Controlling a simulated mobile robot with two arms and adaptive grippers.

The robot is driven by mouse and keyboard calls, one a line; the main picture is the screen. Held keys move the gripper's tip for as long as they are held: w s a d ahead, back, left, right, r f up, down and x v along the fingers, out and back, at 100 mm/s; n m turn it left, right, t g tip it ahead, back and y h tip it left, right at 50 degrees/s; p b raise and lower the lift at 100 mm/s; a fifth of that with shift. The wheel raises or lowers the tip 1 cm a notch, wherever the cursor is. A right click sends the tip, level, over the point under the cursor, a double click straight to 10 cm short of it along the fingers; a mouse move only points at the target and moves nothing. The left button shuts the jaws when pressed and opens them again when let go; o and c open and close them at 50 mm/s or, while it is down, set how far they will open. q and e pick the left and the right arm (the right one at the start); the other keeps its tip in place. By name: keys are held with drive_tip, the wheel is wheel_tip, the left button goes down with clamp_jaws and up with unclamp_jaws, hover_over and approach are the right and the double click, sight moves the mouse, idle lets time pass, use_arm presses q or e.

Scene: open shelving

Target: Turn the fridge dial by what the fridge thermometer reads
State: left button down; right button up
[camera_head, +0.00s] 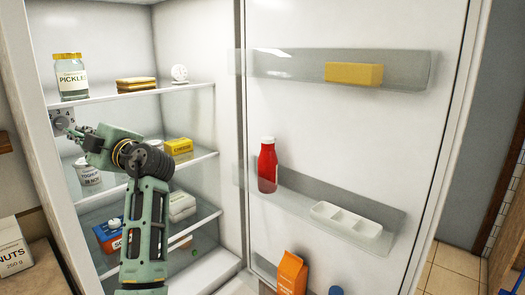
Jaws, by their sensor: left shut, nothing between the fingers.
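The fridge stands open. A small round white object (179,73) stands at the back right of the top shelf. It may be the fridge thermometer; its reading is too small to make out. My right gripper is out of view.
A pickle jar (71,78) and a yellow-brown block (136,83) stand on the top shelf. Lower shelves hold a white tub (87,173) and several packs. The open door (345,120) carries a red bottle (267,165) and an egg tray (346,219).

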use_arm(q)
drive_tip(key=w+a+b, duration=0.2)
drive_tip(key=a, duration=0.1)
drive_tip(key=shift+w+f, duration=0.15)
drive_tip(key=shift+w, duration=0.1)
drive_tip(key=shift+s+r, duration=0.1)
drive_tip(key=shift+r, duration=0.1)
drive_tip(key=shift+s+a+r, duration=0.25)
drive_tip(key=shift+r, duration=0.25)
idle(1.0)
drive_tip(key=shift+b, duration=0.4)
drive_tip(key=shift+r+b, duration=0.2)
drive_tip(key=shift+b, duration=0.65)
drive_tip(key=b, duration=0.4)
approach(69, 123)
drive_tip(key=shift+w+a+f, duration=0.1)
drive_tip(key=shift+w+a, duration=0.05)
drive_tip(key=shift+a, duration=0.3)
drive_tip(key=shift+w+a, duration=0.15)
drive_tip(key=shift+a, duration=0.25)
